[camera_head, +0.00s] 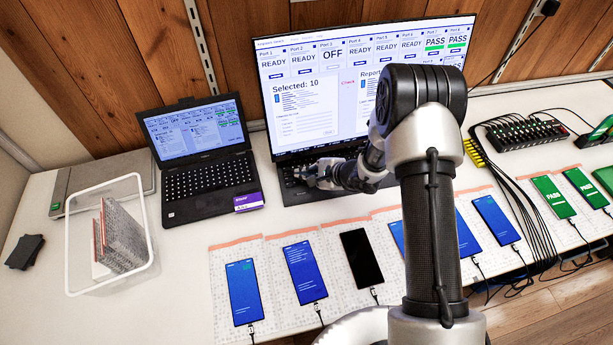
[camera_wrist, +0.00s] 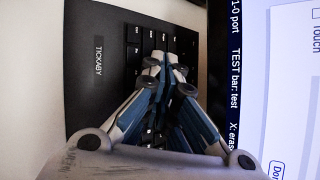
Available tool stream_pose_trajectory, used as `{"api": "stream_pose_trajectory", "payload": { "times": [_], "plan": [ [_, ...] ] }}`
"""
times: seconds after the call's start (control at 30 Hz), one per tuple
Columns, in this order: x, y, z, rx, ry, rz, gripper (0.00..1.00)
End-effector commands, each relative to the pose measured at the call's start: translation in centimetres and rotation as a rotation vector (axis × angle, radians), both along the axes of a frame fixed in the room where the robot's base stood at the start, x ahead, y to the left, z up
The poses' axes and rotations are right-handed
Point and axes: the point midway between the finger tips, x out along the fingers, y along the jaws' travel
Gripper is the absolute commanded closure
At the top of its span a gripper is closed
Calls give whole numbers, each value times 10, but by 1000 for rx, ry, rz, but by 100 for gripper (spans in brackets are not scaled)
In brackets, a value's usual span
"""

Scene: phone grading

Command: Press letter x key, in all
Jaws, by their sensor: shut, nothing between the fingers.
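My gripper (camera_head: 302,174) is shut and empty, low over the left end of the black keyboard (camera_head: 290,194) in front of the large monitor. In the wrist view, my gripper (camera_wrist: 163,62) has its fingertips together over the key rows of the keyboard (camera_wrist: 97,88), which bears the label TICKABY. Whether the tips touch a key cannot be told. The fingers hide many keys, and the letter x key cannot be made out. The large monitor (camera_head: 312,125) shows a "Selected: 10" panel and port boxes. In the wrist view, the screen edge (camera_wrist: 235,75) shows sideways text including "X: eras".
A laptop (camera_head: 205,180) stands left of the keyboard. A white bin (camera_head: 142,225) stands further left. Several phones, such as a blue-screened one (camera_head: 243,292), lie on pale mats in front. A cabled black hub (camera_head: 525,133) is at the right. My arm blocks part of the table.

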Motion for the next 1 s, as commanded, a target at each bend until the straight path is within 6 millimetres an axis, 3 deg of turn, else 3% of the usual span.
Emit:
{"api": "stream_pose_trajectory", "payload": {
  "times": [0.5,1.0],
  "plan": [
    [0,0,-2,0,1,0,100],
    [-2,-1,13,0,1,0,100]
  ]
}}
